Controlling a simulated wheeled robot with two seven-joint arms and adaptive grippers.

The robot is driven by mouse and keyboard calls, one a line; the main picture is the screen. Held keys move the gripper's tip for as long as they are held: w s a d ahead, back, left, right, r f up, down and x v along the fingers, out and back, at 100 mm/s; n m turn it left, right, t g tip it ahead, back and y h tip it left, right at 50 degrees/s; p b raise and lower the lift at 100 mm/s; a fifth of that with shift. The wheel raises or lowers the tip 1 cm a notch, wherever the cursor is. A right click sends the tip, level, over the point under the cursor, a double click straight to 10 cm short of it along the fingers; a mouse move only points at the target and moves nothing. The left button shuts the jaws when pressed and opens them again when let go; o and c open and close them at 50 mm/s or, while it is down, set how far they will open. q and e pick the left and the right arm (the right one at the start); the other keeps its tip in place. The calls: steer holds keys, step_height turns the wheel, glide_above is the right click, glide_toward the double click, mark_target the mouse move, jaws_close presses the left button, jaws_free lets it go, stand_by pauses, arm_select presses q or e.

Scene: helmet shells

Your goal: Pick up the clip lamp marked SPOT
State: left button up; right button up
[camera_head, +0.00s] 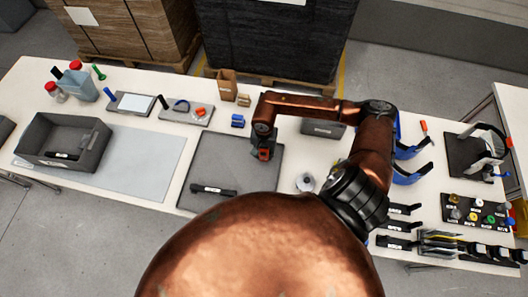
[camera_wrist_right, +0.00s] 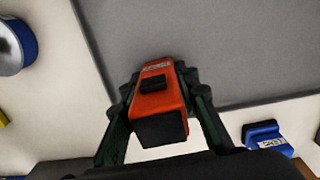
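My right gripper (camera_head: 263,146) is over the far right corner of the dark grey mat (camera_head: 215,172). In the right wrist view its two fingers (camera_wrist_right: 160,108) press on both sides of an orange-red block-like lamp (camera_wrist_right: 160,85) with a black part on top and a small pale label. I cannot read the label for certain. The lamp also shows as a red patch in the head view (camera_head: 264,154). I cannot tell whether it touches the surface. A blue labelled piece (camera_wrist_right: 265,138) lies apart from the gripper. My left gripper is not in view.
A black labelled bar (camera_head: 213,190) lies on the mat's near side. A round tin (camera_head: 305,183) stands right of the mat. Blue pieces (camera_head: 237,121) and small cardboard boxes (camera_head: 227,84) are behind it. A grey bin (camera_head: 64,141) stands at the left.

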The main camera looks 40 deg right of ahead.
steer(key=c, duration=0.6)
